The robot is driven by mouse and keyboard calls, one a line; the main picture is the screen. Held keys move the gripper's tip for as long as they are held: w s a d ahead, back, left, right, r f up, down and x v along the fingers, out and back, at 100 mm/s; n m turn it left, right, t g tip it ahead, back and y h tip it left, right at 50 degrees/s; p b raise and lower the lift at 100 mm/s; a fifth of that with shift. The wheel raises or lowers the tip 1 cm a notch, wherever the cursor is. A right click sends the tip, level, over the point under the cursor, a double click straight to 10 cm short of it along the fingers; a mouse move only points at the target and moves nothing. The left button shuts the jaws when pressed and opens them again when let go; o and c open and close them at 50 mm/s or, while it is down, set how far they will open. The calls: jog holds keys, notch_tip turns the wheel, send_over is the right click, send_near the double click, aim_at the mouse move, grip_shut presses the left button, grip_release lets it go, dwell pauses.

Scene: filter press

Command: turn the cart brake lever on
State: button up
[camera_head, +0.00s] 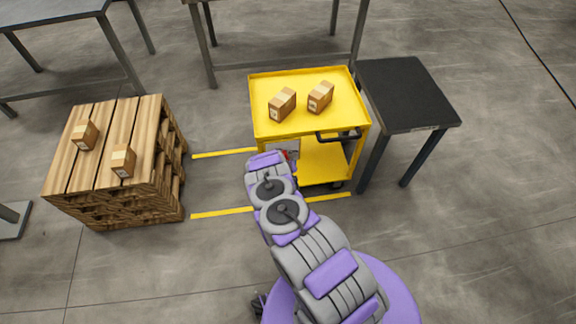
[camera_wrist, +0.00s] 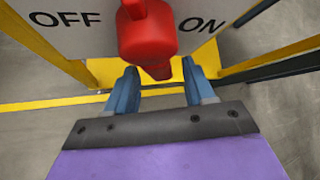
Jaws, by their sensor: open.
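The yellow cart (camera_head: 262,128) stands ahead of me with two small boxes on its top. Its red brake lever (camera_wrist: 147,32) shows large in the wrist view, in front of a grey plate (camera_wrist: 85,38) marked OFF on the left and ON on the right. The lever hangs downward between the two words. My gripper (camera_wrist: 160,80) is open, with one blue finger on each side of the lever's lower end. I cannot tell whether either finger touches it. In the head view my arm hides most of the plate, and only a bit of red (camera_head: 287,154) shows.
A wooden pallet stack (camera_head: 165,150) with two boxes stands to the left. A black-topped table (camera_head: 408,92) stands close to the cart's right side. Yellow floor lines (camera_head: 222,213) run around the cart. Open floor lies between pallets and cart.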

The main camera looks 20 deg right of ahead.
jog(key=shift+w+d+f, duration=0.1)
jog(key=shift+w+f, duration=0.15)
grip_shut()
dwell(0.5)
